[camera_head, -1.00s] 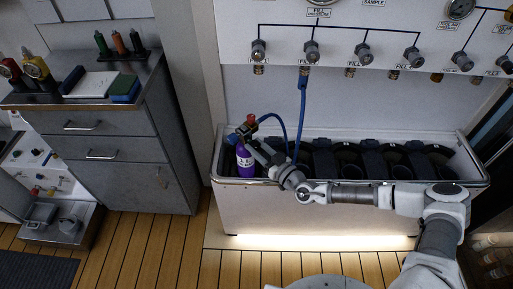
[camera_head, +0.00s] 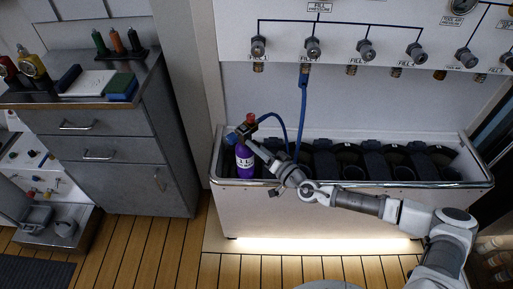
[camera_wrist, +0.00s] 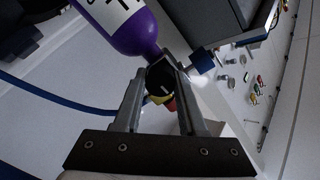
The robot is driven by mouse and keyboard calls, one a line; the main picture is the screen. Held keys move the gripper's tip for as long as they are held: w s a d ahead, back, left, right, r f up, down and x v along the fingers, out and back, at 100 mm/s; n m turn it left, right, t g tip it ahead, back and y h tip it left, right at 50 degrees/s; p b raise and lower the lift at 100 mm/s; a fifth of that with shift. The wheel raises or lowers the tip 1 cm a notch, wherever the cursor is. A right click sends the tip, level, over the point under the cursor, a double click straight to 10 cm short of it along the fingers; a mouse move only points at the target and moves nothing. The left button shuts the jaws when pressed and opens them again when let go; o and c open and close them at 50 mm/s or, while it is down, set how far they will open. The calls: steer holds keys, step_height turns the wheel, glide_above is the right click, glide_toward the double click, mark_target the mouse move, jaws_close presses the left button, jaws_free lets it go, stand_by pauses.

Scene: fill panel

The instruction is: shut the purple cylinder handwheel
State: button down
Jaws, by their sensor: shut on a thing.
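The purple cylinder (camera_head: 245,162) stands upright at the left end of the white trough, with a white label on its side. In the wrist view the purple cylinder (camera_wrist: 128,30) shows at the top. Its dark handwheel (camera_wrist: 161,78) sits between the fingertips of my gripper (camera_wrist: 160,80). My gripper is shut on the handwheel. In the head view my gripper (camera_head: 256,146) reaches the cylinder's top from the right. A red part (camera_head: 251,118) shows at the top of the valve. A blue hose (camera_head: 283,121) runs from the valve area; its joint there is partly hidden.
The white trough (camera_head: 320,210) has several dark empty-looking holders to the right of the cylinder. A panel with several fill knobs (camera_head: 312,46) is above, with the blue hose hanging from its second outlet. A grey drawer cabinet (camera_head: 110,165) stands at the left.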

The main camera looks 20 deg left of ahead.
stand_by(0.5)
steer(key=shift+c, duration=2.3)
jaws_free()
steer(key=b+v, duration=0.4)
steer(key=v, duration=1.3)
steer(key=shift+s, duration=0.15)
steer(key=shift+d, duration=0.15)
